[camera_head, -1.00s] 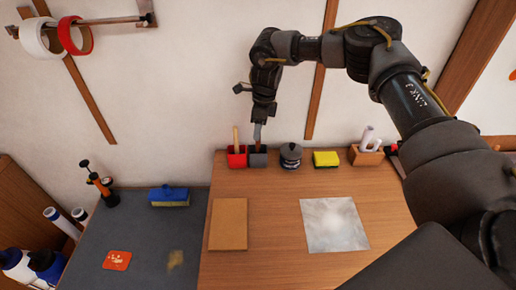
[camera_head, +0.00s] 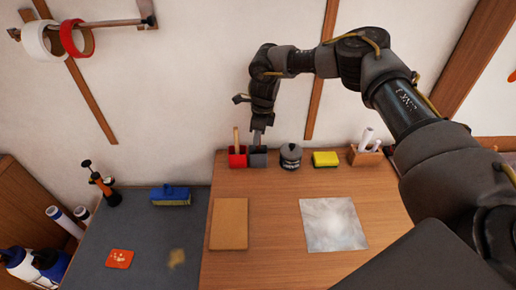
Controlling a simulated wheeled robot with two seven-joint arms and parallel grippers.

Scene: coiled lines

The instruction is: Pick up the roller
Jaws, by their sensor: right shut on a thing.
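My right gripper (camera_head: 258,127) is above a small grey cup (camera_head: 258,160) at the back of the wooden table. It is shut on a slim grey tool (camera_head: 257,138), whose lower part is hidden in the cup. I cannot tell whether this tool is the roller. White cylinders (camera_head: 366,138) stand tilted in a wooden block (camera_head: 366,157) to the right; I cannot tell whether one of them is a roller. My left gripper is not in view.
A red cup (camera_head: 238,161) with a wooden handle adjoins the grey cup on the left. A dark lidded pot (camera_head: 290,156) and a yellow sponge (camera_head: 325,159) stand to the right. A brown board (camera_head: 229,224) and a pale square sheet (camera_head: 333,224) lie in front, with bare table between them.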

